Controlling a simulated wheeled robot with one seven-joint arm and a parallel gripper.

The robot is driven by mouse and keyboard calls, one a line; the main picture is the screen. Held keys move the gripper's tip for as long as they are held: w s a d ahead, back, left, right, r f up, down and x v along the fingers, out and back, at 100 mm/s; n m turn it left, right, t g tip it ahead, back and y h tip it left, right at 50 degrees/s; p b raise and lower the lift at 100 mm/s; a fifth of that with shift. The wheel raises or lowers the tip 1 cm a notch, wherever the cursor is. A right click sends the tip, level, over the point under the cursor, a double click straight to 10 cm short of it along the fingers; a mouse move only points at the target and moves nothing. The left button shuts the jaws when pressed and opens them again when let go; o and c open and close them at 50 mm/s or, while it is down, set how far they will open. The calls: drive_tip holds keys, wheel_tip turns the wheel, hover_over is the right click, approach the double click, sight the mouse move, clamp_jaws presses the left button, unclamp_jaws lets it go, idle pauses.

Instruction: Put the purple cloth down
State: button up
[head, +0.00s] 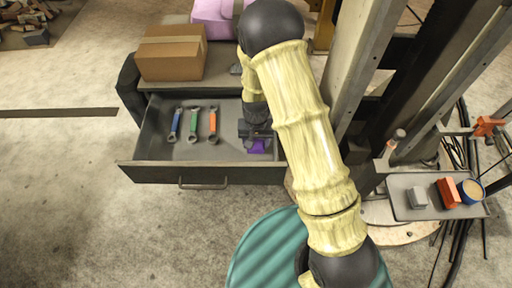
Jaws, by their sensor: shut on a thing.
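The purple cloth (257,146) shows as a small patch just below my gripper (255,138). My gripper points down inside the right part of an open drawer (150,172) and is shut on the cloth. The fingertips are small and partly hidden by my arm. I cannot tell whether the cloth touches the drawer floor.
Three wrenches, blue (175,124), green (193,124) and orange (212,124), lie in the drawer's left half. A cardboard box (172,54) and a lilac item (212,18) stand on top of the cabinet. A tray (425,212) with small items is at right.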

sight(256, 144)
drive_tip(key=shift+f+p, duration=0.35)
drive_tip(key=shift+f, duration=1.7)
drive_tip(key=shift+f, duration=0.1)
drive_tip(key=shift+f, duration=0.1)
drive_tip(key=o, duration=1)
wheel_tip(256, 144, up, 12)
drive_tip(key=shift+b, duration=0.95)
drive_tip(key=shift+r, duration=0.2)
